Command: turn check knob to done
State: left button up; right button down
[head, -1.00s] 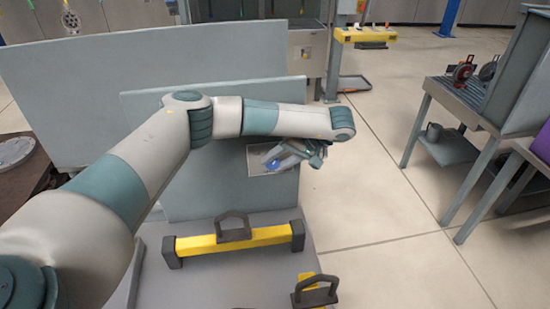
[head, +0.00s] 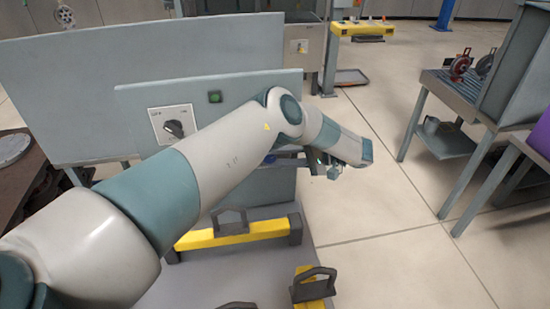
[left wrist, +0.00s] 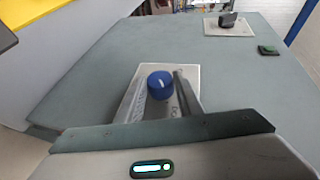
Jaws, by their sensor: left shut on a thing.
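A blue knob (left wrist: 160,85) with a small white mark sits on a white plate (left wrist: 128,97) on the grey-green panel (left wrist: 95,85). My left gripper (left wrist: 161,88) has one finger on each side of it and is shut on it. In the head view my left forearm hides most of that knob and its plate. A black knob (head: 174,129) on another white plate (head: 158,116) is on the same panel, with a green button (head: 215,97) beside it. The plate lettering is too small to read. My right gripper is not in view.
Below the panel is a yellow bar (head: 258,229) with black ends and a black handle (head: 230,219). Another black handle (head: 314,284) stands at the front. A grey rack (head: 455,90) is at the right, with open floor (head: 375,215) between.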

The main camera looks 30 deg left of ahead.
aim_at(275, 157)
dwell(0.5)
pick_arm(q)
jog(key=o, duration=1.1)
jog(key=shift+c, duration=0.2)
jog(key=shift+d+b, duration=0.3)
jog(key=shift+d, duration=0.15)
jog(key=shift+b+v, duration=0.55)
jog(key=shift+v, duration=0.4)
jog(key=shift+w+d+r+p, duration=0.15)
jog(key=shift+d+p, duration=0.2)
jog(key=shift+p, duration=0.25)
jog(key=shift+w+d+r+p, duration=0.15)
jog(key=shift+d+p, duration=0.15)
jog(key=shift+p, duration=0.25)
jog(key=p+v, duration=0.2)
jog(key=v, duration=0.1)
jog(key=shift+f, duration=0.15)
